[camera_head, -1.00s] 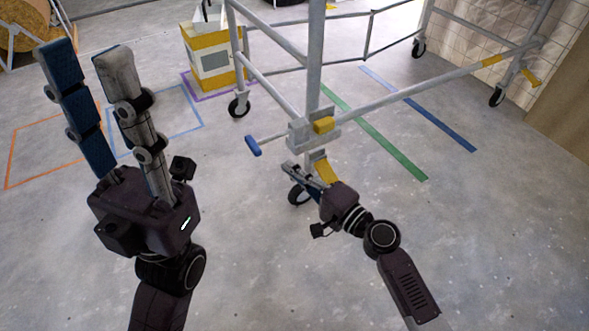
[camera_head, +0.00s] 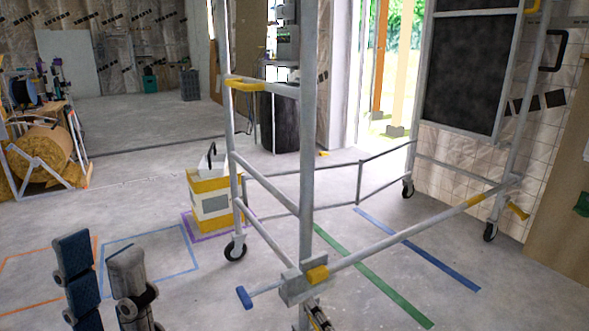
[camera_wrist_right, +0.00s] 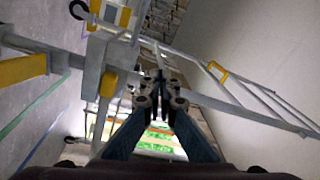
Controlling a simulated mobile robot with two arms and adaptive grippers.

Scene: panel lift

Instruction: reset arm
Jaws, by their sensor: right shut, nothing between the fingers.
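My left gripper (camera_head: 97,252) shows at the bottom left of the head view. Its two long fingers stand apart, with bare floor between them. My right gripper (camera_head: 320,317) is only partly in the head view, at the bottom edge, just below the clamp block (camera_head: 304,283) on the lift's post. In the right wrist view its fingers (camera_wrist_right: 158,95) are together and hold nothing. The grey lift frame (camera_head: 307,150) stands on casters in front of me. In the wrist view, its bars (camera_wrist_right: 110,78) pass close behind the fingers; I cannot tell whether they touch.
A dark panel (camera_head: 470,72) stands upright at the right rear of the frame. A yellow-and-white box (camera_head: 211,200) stands left of the frame. A blue-ended handle (camera_head: 244,297) sticks out from the clamp block. Floor with green (camera_head: 370,275) and blue tape lies right.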

